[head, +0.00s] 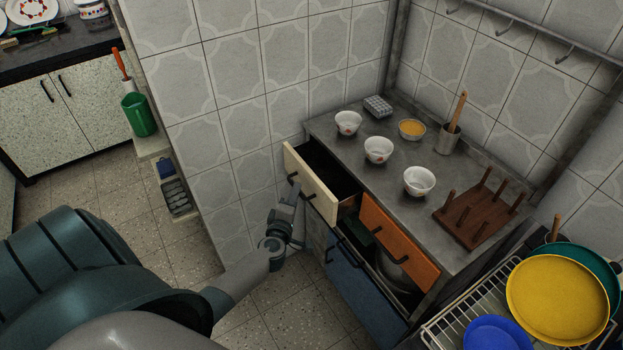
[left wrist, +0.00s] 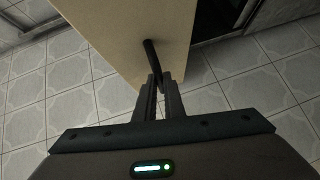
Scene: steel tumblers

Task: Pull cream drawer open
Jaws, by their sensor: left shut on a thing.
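The cream drawer (head: 308,184) is at the upper left of the cabinet in the head view. It stands well out from the cabinet, and its dark inside shows behind the front. Its cream front (left wrist: 125,30) fills the upper middle of the left wrist view, with a dark bar handle (left wrist: 151,54) on it. My left gripper (head: 295,188) is at the drawer front, with its fingers (left wrist: 159,84) shut on the handle's end. My right gripper is not in view.
An orange drawer (head: 398,243) beside it and a blue drawer (head: 360,292) below also stand out. White bowls (head: 379,149) and a wooden peg rack (head: 479,215) stand on the grey top. A dish rack with plates (head: 556,300) is at lower right. Open floor lies left of the cabinet.

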